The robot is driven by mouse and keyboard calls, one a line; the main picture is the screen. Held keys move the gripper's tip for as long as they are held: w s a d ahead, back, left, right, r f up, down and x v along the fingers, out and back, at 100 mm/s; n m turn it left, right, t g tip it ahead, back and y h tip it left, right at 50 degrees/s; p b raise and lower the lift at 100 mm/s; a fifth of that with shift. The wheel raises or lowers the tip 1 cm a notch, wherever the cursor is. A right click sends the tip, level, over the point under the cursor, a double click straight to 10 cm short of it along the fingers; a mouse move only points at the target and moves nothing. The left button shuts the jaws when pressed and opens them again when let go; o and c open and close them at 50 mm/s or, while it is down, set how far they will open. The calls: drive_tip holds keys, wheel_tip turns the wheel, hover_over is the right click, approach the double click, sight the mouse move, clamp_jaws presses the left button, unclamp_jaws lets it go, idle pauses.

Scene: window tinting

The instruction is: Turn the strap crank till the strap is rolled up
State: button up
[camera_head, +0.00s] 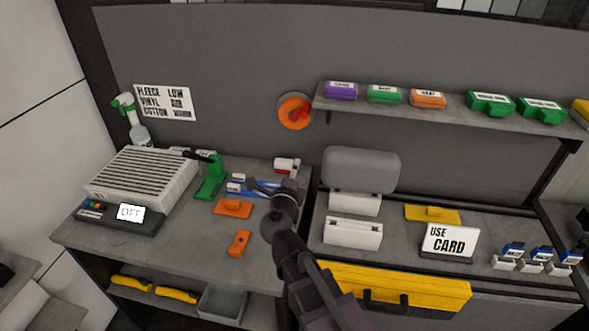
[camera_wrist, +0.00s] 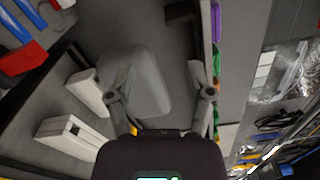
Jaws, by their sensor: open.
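An orange round disc (camera_head: 294,110) with a red handle is on the grey back wall, left of the shelf; I cannot tell whether it is the strap crank. On the left bench, a small white and red block (camera_head: 287,165) stands near blue, strap-like pieces (camera_head: 238,188). Red and blue parts (camera_wrist: 24,58) show at the upper left in the wrist view. My gripper (camera_wrist: 160,82) is open and empty, its two fingers apart in front of a grey rounded case (camera_wrist: 150,85). In the head view my arm rises over the bench and hides part of the blue pieces.
A grey fan-like box (camera_head: 140,178), green stand (camera_head: 211,178) and orange pieces (camera_head: 234,208) occupy the left bench. White boxes (camera_head: 353,231), a yellow block (camera_head: 432,214) and a card sign (camera_head: 448,240) stand right. A shelf (camera_head: 440,109) with coloured boxes juts from the wall.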

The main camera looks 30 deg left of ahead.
drive_tip(key=shift+w, duration=0.1)
drive_tip(key=c, duration=0.7)
drive_tip(key=shift+w+a, duration=0.15)
clamp_jaws()
drive_tip(key=w+a+f+m+y+b, duration=0.1)
drive_tip(key=w+a+m+b, duration=0.1)
drive_tip(key=w, duration=0.5)
drive_tip(key=w+a+f+m+t+y+b, duration=0.1)
drive_tip(key=w+a+m+y+b, duration=0.1)
drive_tip(key=w, duration=0.6)
drive_tip(key=shift+w+a+m+b, duration=0.3)
drive_tip(key=shift+m+b, duration=0.55)
drive_tip(key=shift+m, duration=0.55)
